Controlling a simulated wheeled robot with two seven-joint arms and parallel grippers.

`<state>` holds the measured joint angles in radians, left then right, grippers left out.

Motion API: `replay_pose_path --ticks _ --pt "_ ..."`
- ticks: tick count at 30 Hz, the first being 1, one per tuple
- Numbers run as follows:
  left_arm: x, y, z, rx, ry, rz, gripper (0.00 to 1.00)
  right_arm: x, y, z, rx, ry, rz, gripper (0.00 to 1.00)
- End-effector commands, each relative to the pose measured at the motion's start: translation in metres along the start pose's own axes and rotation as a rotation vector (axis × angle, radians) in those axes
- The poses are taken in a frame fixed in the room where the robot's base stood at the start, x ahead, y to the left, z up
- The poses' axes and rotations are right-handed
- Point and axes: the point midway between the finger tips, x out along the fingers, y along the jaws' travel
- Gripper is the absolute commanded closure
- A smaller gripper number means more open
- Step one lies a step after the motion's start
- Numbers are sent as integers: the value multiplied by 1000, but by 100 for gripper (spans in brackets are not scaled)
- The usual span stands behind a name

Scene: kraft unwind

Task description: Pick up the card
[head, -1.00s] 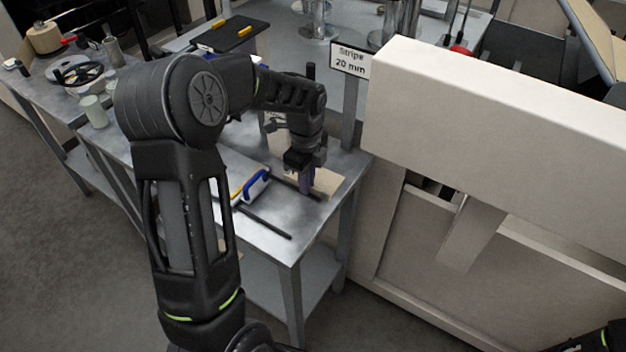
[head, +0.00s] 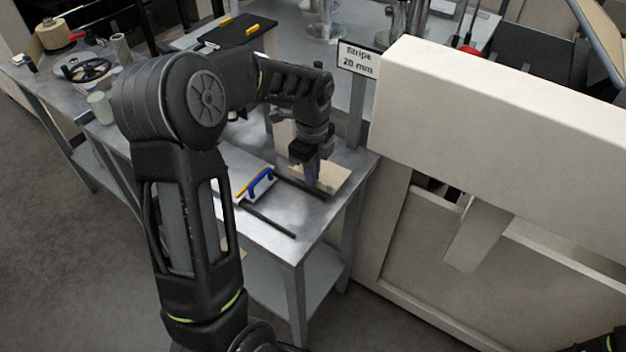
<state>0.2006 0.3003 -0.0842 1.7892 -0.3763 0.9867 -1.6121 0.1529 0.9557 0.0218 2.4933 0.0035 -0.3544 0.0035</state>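A flat tan card (head: 330,179) lies on the metal bench near its right end, partly hidden by my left gripper. My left gripper (head: 311,175) points down at the card's left side, its fingers close over or at the bench top. The fingers are small and dark, so I cannot tell whether they are open or touch the card. Another tan piece (head: 284,131) shows upright behind the gripper. My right gripper is out of view.
A "Stripe 20 mm" sign (head: 358,60) stands behind. A large cream machine (head: 480,120) closes off the right side.

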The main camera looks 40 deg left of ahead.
Motion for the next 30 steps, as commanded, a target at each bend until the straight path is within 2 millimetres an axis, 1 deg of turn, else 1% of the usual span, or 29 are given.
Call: replay_pose_path --ticks 6,9,12,16,30 --pt "-43 -2 0 0 0 -7 100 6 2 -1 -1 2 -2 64" --pt "-60 -1 0 0 1 -5 100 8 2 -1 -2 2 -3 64" --pt "-72 -1 0 0 1 -3 100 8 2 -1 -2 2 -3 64" --pt "-78 0 0 0 1 -1 100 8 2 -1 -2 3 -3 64" --pt "-78 0 0 1 1 0 100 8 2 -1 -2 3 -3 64"
